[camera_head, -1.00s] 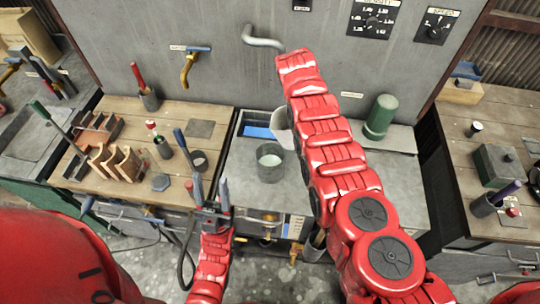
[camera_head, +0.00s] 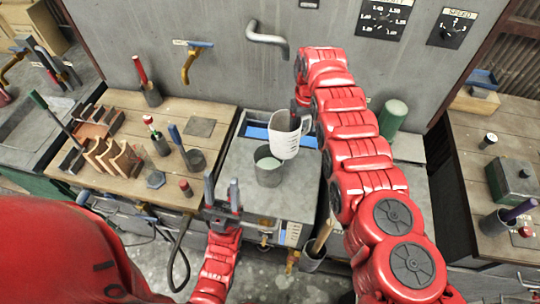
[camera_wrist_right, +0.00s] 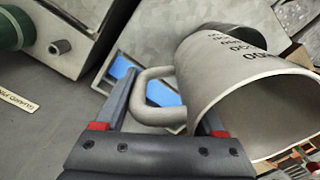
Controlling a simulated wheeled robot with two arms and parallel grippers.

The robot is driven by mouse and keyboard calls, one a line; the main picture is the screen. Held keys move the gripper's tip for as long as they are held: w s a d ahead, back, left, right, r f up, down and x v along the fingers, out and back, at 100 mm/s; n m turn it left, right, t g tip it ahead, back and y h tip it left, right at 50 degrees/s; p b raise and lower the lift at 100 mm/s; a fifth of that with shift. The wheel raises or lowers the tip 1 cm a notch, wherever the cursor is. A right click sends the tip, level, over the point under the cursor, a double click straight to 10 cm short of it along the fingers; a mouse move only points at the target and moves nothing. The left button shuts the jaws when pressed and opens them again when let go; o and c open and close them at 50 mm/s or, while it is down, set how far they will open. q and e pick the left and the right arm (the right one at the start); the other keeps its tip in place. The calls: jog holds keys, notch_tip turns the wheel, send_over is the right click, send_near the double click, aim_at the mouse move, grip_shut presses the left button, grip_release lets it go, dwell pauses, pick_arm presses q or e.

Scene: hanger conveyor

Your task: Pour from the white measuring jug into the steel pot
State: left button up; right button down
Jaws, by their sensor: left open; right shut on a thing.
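The white measuring jug (camera_head: 287,138) hangs in the air above the right rim of the steel pot (camera_head: 268,172). My right gripper (camera_head: 300,110) is shut on its handle. The wrist view shows the jug (camera_wrist_right: 235,85) large, with dark markings on its wall and its handle between the fingers of my right gripper (camera_wrist_right: 165,118). The jug looks tilted in the wrist view; its contents and any flow cannot be seen. The pot stands upright on the grey worktop, with pale content inside. My left gripper (camera_head: 222,195) is open and empty, in front of the worktop's left edge.
The wooden bench (camera_head: 170,115) at left holds a wooden rack (camera_head: 112,155), a cup (camera_head: 195,160) and tools. A green cylinder (camera_head: 392,118) stands right of my right arm. A bent pipe (camera_head: 268,38) juts from the wall above. The worktop (camera_head: 290,195) is clear in front of the pot.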

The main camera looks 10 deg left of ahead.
jog(key=shift+w+d+r+p, duration=0.15)
jog(key=shift+r+p, duration=0.75)
jog(key=shift+r, duration=0.7)
jog(key=shift+f, duration=0.1)
